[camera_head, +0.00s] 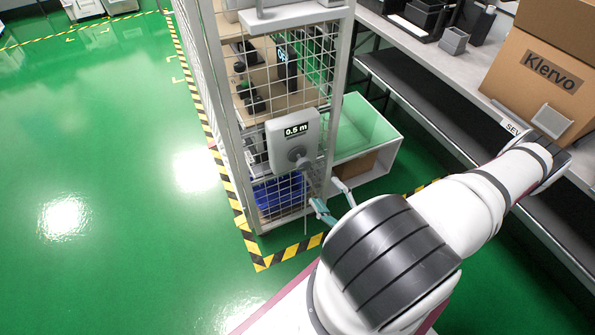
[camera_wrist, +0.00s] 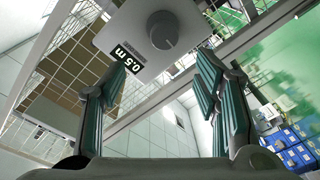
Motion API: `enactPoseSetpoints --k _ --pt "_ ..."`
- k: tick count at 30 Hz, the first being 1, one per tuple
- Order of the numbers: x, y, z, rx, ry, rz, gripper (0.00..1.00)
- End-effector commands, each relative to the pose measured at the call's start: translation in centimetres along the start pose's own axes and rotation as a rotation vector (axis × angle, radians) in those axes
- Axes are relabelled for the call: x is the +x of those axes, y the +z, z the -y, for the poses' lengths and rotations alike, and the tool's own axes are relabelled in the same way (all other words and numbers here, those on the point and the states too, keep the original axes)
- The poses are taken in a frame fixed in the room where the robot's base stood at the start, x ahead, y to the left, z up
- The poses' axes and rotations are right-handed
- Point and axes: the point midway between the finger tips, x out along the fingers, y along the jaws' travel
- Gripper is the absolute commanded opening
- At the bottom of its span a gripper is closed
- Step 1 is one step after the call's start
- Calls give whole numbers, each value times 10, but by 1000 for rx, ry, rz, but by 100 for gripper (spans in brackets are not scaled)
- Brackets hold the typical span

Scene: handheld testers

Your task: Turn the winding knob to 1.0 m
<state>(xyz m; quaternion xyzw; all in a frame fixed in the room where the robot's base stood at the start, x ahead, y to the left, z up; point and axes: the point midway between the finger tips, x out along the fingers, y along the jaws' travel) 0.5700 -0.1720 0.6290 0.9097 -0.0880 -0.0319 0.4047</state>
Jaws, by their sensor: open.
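A light grey box (camera_head: 283,147) is mounted on the corner of a wire-mesh cage, and its label (camera_head: 296,130) reads 0.5 m. The round grey winding knob (camera_head: 297,155) sits on the lower front of the box. In the wrist view the knob (camera_wrist: 162,30) and the 0.5 m label (camera_wrist: 128,58) show at the top, beyond the fingertips. My gripper (camera_wrist: 160,85) is open, with teal ribbed fingers apart and nothing between them. The knob lies ahead of the gap, not touched by the fingers. In the head view the gripper (camera_head: 328,203) is just below and right of the box, partly hidden by my arm.
The mesh cage (camera_head: 224,95) holds a shelf with dark items and a blue bin (camera_head: 279,195) low down. A glass-topped white case (camera_head: 365,125) stands right of it. A bench with a Klervo carton (camera_head: 545,75) is at right. Green floor at left is clear.

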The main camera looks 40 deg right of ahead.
Motion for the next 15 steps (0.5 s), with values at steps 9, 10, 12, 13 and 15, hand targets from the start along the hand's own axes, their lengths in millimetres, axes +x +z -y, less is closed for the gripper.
enactPoseSetpoints --k 9,10,12,13,15 --pt "15 8 7 53 23 41 56" --pt "19 8 7 52 22 40 56" --pt "32 8 7 52 22 38 56" --pt "38 9 7 51 22 39 56" --pt "52 9 7 52 22 38 56"
